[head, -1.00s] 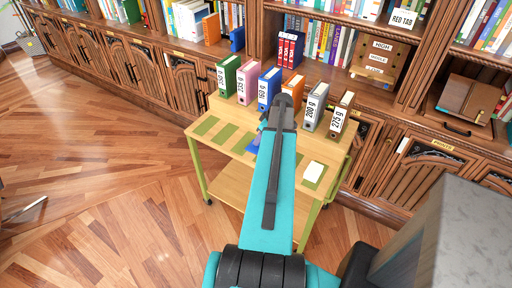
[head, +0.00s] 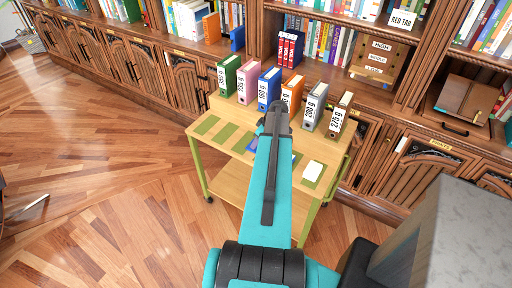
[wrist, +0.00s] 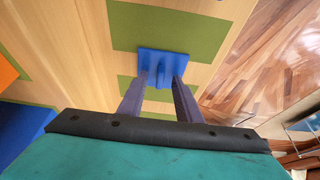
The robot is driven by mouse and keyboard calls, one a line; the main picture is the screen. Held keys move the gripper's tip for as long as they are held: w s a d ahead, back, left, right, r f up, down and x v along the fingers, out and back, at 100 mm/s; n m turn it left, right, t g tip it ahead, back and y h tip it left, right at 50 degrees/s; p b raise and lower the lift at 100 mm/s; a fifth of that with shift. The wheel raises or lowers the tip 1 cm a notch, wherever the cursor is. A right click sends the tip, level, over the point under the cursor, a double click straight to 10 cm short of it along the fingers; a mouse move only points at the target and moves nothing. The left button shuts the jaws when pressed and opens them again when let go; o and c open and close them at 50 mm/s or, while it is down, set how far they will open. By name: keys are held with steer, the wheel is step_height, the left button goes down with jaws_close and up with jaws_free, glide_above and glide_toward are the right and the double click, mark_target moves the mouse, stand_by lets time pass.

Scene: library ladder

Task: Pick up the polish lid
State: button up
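The polish lid (wrist: 148,56), as I take it, is a flat blue square plate with a raised blue knob. It lies on a green strip on the wooden cart top, in the upper middle of the wrist view. My gripper (wrist: 161,80) is open, with one dark finger on each side of the knob. Gaps show between knob and fingers; I cannot tell how low the fingertips reach. In the head view my arm hides the gripper and most of the lid; a little blue (head: 252,145) shows beside the arm.
The cart top (head: 205,140) carries several green strips and a white block (head: 314,170). Labelled binders, including a green one (head: 228,76) and a grey one (head: 313,107), stand along its back. Bookshelves rise behind. Open wooden floor (head: 100,190) lies left.

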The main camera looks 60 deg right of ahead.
jaws_close()
steer(key=shift+r, duration=0.2)
step_height(320, 180, up, 10)
steer(key=b, duration=0.3)
steer(key=shift+f, duration=0.2)
stand_by(0.4)
steer(key=shift+a, duration=0.1)
stand_by(0.8)
